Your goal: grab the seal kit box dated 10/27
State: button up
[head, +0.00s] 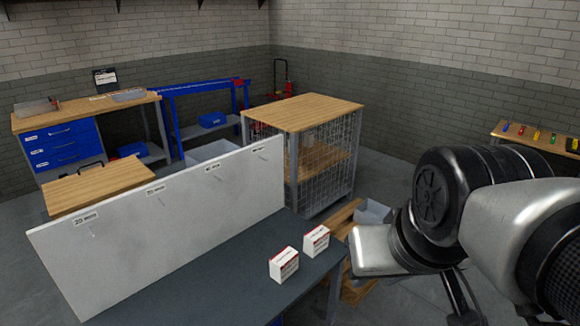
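Two small white boxes with red and dark print stand on the dark grey bench top (225,285) near its right end. The nearer box (284,264) is to the left and the farther box (316,241) is just behind it to the right, with a small gap between them. The print on both is too small to read, so I cannot tell which one is dated 10/27. My arm reaches in from the right, with its visible links to the right of both boxes. My gripper's fingers do not show. Nothing touches either box.
A white panel with small labels and hooks (160,225) stands upright along the bench's back edge. Behind are a wire-mesh cage with a wooden top (305,112), a wooden-topped cart (98,187) and a blue drawer bench (62,148). Grey floor lies between them.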

aim_at(315, 240)
jog(key=i+l+u, duration=0.2)
jog(key=i+l, duration=0.15)
jog(key=i+l+u, duration=0.2)
jog(key=i+l, duration=0.2)
jog(key=i+l+u, duration=0.2)
jog(key=i+l, duration=0.15)
jog(key=i+l+u, duration=0.2)
jog(key=l, duration=0.4)
jog(key=i, duration=0.05)
